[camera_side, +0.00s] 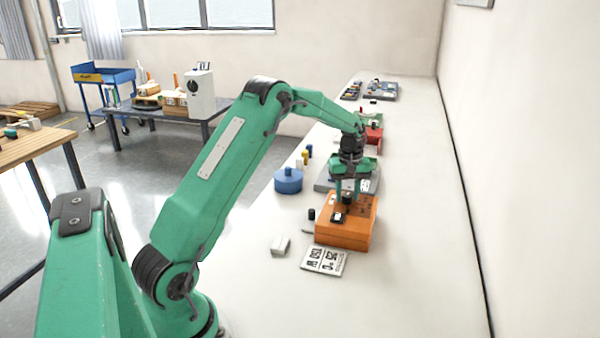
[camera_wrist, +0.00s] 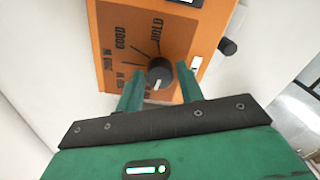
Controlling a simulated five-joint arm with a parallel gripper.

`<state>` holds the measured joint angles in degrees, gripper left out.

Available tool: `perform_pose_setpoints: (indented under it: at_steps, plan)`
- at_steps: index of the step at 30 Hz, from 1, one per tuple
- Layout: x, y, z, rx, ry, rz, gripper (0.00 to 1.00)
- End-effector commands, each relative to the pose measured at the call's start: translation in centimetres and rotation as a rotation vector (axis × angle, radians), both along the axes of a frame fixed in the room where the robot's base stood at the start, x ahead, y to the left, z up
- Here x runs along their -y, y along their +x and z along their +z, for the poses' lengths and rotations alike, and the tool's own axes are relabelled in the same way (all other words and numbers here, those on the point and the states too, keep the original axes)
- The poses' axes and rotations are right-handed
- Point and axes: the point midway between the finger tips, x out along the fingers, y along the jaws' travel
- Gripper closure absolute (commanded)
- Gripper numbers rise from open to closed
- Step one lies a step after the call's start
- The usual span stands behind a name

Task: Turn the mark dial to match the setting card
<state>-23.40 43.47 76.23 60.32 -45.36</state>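The mark dial (camera_wrist: 160,72) is a black round knob on top of an orange box (camera_wrist: 105,22); the box also shows in the side view (camera_side: 340,239). The dial's white pointer faces down the wrist picture, toward my gripper's body. Printed labels and lines fan around it; GOOD and HOLD are readable, the others are not clear. My gripper (camera_wrist: 160,75) is over the box, its green fingers on either side of the dial with small gaps. The setting card (camera_side: 324,260) lies flat in front of the box; its black marks are too small to read.
A small whitish block (camera_side: 280,246) lies left of the card. A blue round container (camera_side: 288,181) stands left of a grey plate (camera_side: 325,182). Red and green items stand farther back. The bench's right side is clear.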

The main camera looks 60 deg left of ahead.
Motion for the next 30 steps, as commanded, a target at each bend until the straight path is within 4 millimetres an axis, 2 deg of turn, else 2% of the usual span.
perform_pose_setpoints:
  at_steps: [1,4,5,17,30]
  plan:
    - [0.0,0.0,0.01,0.0,0.0,0.0,0.73]
    - [0.0,0.0,0.02,0.0,0.0,0.0,0.93]
    - [0.0,0.0,0.03,0.0,0.0,0.0,0.94]
    - [-0.01,0.0,0.06,0.0,0.0,-0.056,0.94]
    - [-0.02,0.03,0.11,0.0,0.0,-0.347,0.94]
